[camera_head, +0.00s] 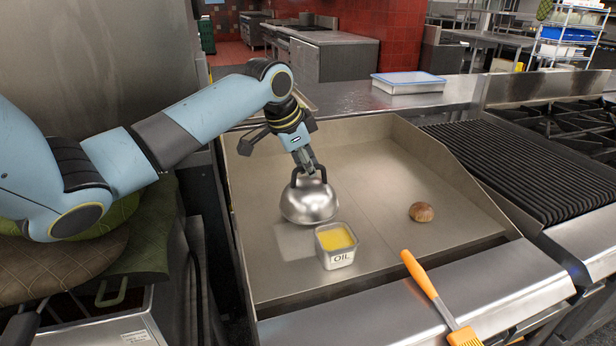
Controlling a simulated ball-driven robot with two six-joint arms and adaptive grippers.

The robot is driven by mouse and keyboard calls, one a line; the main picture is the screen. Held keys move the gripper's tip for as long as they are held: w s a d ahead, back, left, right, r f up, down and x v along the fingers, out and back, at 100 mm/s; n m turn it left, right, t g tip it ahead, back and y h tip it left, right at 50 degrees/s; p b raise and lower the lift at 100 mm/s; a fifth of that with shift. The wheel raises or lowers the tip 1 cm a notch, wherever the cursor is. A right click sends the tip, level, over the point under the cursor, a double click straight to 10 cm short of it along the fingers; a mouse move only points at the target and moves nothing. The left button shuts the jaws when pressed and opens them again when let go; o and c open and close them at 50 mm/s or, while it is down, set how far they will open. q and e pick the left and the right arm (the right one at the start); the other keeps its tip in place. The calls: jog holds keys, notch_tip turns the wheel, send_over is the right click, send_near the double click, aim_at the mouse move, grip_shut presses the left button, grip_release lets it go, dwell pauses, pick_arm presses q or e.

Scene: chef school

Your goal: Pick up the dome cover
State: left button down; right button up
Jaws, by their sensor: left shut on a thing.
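The dome cover (309,204) is a shiny silver half-sphere with a dark loop handle on top. It is over the flat griddle (370,165), left of the middle. I cannot tell whether its rim touches the griddle or hangs just above it. My left gripper (308,174) comes down from above and is shut on the handle. The fingertips partly hide the handle. My right gripper is not in view.
A square metal tub of yellow oil (337,258) stands just in front of the dome. A brown bun or patty (421,212) lies to the right. An orange-handled brush (432,290) rests at the front edge. Raised walls border the griddle. A ribbed grill (520,165) is to the right.

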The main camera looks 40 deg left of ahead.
pick_arm(q)
notch_tip(320, 180, up, 2)
jog(key=w+d+r+b, duration=0.1)
jog(key=w+d+r, duration=0.1)
jog(key=d, duration=0.3)
jog(key=w+d+r, duration=0.2)
jog(key=d+r, duration=0.2)
jog(key=d, duration=0.1)
jog(key=shift+w+d+r+m+b, duration=0.25)
jog(key=shift+w+r+m+b, duration=0.05)
jog(key=shift+w+b, duration=0.1)
